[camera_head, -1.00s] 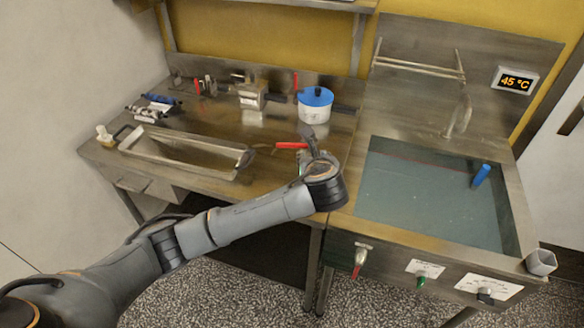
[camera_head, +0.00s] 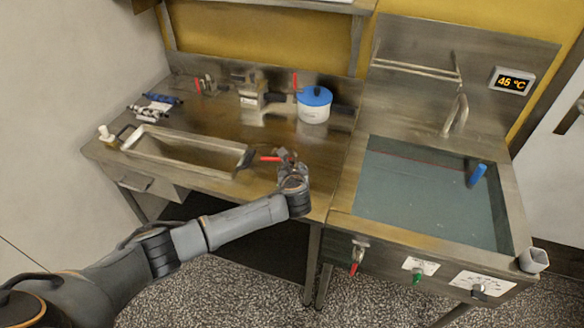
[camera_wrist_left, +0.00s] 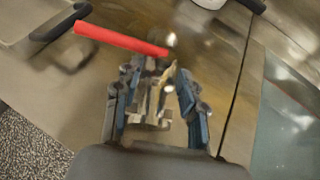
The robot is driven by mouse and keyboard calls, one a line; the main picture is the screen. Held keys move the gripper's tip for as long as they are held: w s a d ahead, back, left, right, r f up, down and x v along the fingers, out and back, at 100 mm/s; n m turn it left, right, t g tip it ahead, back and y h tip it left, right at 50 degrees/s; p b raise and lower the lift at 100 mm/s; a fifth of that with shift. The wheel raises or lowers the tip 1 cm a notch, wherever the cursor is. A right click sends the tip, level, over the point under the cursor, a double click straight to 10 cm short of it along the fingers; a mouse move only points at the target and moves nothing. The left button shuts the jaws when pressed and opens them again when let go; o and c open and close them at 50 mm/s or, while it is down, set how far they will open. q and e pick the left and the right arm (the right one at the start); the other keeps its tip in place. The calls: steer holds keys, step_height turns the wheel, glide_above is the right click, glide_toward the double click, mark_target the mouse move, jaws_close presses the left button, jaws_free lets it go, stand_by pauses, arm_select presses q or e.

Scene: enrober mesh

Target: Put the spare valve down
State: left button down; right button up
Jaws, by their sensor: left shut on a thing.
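The spare valve (camera_wrist_left: 155,101) has a metal body and a long red lever handle. My left gripper (camera_wrist_left: 158,95) is shut on its metal body, with a finger on each side, and the red handle sticks out to the upper left in the wrist view. In the head view the valve's red handle (camera_head: 270,159) shows just left of my left gripper (camera_head: 285,158), over the right front part of the steel bench. I cannot tell whether the valve touches the bench top. My right gripper is not in view.
A white pot with a blue lid (camera_head: 314,104) and a metal pump-like unit stand behind. A water-filled sink (camera_head: 352,205) lies to the right. The bench middle is clear.

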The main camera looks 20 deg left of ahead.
arm_select(q)
steer(key=shift+r, duration=0.1)
steer(key=c, duration=0.8)
jaws_free()
steer(key=shift+o, duration=0.2)
steer(key=shift+s, duration=0.1)
steer(key=v, duration=1.1)
steer(key=shift+s+r+b, duration=0.2)
steer(key=shift+s+b, duration=0.15)
steer(key=shift+b, duration=0.05)
steer(key=shift+d, duration=0.15)
